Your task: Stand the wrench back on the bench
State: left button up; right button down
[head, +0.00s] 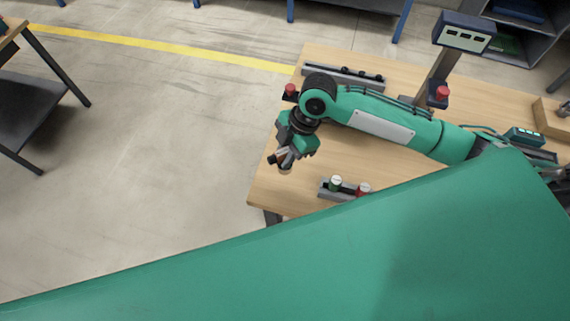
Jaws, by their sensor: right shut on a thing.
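My right gripper (280,161) hangs at the near left edge of the wooden bench (268,188), pointing down and a little left. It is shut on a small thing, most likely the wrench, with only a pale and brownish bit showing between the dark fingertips. The gripper body and the small size in view hide its shape and tilt. I cannot tell how high it is above the bench top. No other wrench can be made out on the bench. My left gripper is not in view.
A dark rail (343,76) lies along the far edge. A display post (464,32) and red button (442,93) stand beyond my arm. A large teal part of mine hides the foreground.

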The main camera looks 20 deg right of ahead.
notch_tip(320, 180, down, 3)
jog(key=shift+f, duration=0.1)
notch_tip(320, 180, down, 3)
jog(key=shift+f+p, duration=0.2)
jog(key=shift+p, duration=0.55)
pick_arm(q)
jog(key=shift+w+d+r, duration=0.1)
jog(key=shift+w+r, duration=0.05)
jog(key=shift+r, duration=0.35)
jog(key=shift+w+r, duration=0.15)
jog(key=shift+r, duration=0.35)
pick_arm(e)
jog(key=shift+f, duration=0.45)
jog(key=shift+f, duration=0.1)
jog(key=c, duration=1.3)
grip_release()
